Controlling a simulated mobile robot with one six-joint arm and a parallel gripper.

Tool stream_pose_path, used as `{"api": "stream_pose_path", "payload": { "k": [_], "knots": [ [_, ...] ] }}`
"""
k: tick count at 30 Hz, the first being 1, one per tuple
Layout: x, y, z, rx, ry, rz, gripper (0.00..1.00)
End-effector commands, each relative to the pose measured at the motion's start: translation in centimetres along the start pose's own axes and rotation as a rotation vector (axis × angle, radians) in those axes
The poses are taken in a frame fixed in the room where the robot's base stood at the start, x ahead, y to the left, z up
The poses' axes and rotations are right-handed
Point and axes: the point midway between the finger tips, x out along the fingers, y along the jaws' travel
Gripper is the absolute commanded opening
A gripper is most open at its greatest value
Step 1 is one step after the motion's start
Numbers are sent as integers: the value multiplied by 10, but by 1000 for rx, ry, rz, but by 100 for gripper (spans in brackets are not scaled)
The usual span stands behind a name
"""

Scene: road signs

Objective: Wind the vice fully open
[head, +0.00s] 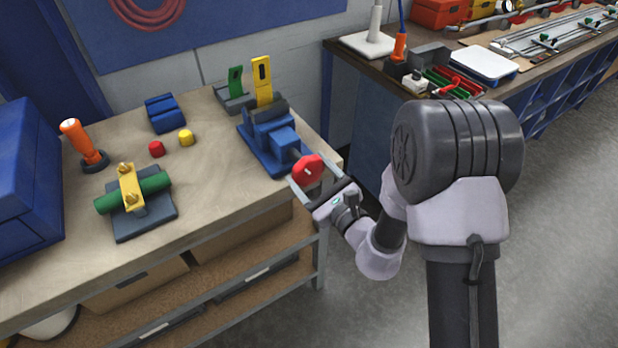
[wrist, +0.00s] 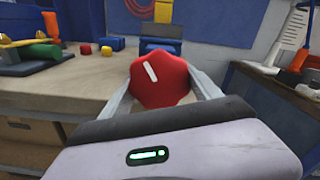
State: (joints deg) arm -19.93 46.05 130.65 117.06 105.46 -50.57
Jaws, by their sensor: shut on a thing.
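The blue vice (head: 272,137) stands at the right front corner of the workbench. A yellow upright piece (head: 262,80) rises at its jaws, which look too small to judge for opening. A red knob (head: 306,171) with a white mark sits at the vice's near end. My gripper (head: 311,181) is shut on the red knob, with one finger on each side of it. In the wrist view the red knob (wrist: 160,84) fills the space between the fingers, its white mark tilted a little left of upright. The knob hides most of the vice there.
On the workbench (head: 225,200) are a red block (head: 156,149), a yellow block (head: 186,138), a blue block (head: 164,113), an orange-handled tool (head: 82,143) and a green cylinder (head: 150,188) under a yellow clamp. A second bench (head: 400,68) stands at right. The floor between is clear.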

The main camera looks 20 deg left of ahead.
Motion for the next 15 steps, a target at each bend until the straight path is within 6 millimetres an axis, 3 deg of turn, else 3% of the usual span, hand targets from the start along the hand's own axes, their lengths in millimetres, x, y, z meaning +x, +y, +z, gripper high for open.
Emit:
{"api": "stream_pose_path", "payload": {
  "k": [15],
  "knots": [
    [0,-1,-4,-486,0,0,32]
  ]
}}
